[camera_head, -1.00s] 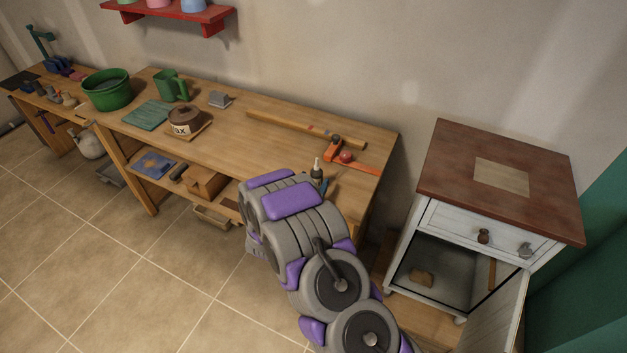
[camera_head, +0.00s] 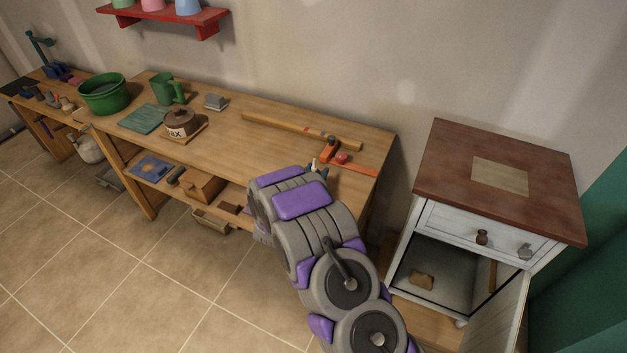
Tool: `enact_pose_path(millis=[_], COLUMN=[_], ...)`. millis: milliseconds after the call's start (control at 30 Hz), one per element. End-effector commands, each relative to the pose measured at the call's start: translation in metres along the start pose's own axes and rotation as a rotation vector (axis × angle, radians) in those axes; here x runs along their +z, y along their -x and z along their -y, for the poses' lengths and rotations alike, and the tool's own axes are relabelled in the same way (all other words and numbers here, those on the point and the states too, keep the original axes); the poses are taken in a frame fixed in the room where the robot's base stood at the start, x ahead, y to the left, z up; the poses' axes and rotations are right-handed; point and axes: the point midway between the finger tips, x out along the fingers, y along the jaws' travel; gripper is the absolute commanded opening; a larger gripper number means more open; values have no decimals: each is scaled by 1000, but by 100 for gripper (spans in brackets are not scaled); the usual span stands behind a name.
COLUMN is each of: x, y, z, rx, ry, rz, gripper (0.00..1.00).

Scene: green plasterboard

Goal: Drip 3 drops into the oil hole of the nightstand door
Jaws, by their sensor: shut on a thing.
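The small oil bottle (camera_head: 314,163) is at the right part of the workbench. Only its pale tip and a little of its dark top show; my arm hides the rest. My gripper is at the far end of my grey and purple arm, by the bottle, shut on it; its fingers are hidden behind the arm. The white nightstand (camera_head: 408,235) with a red-brown top stands at the right. Its door (camera_head: 505,318) is swung open at the lower right, partly cut off by the frame edge. I cannot make out the oil hole.
The wooden workbench (camera_head: 225,140) holds an orange clamp-like tool (camera_head: 328,152), a long wooden bar (camera_head: 285,128), a wax pot (camera_head: 180,124) and a green mug (camera_head: 163,90). A red shelf (camera_head: 205,24) hangs above. Tiled floor in front is clear.

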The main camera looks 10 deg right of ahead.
Motion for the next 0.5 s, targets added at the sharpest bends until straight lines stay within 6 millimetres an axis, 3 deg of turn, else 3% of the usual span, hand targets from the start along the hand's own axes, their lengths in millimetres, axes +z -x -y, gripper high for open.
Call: enact_pose_path(millis=[267,500], x=[0,0], y=[2,0], z=[3,-1], rx=[-3,-1], ry=[1,-1], rz=[0,2], gripper=[13,13])
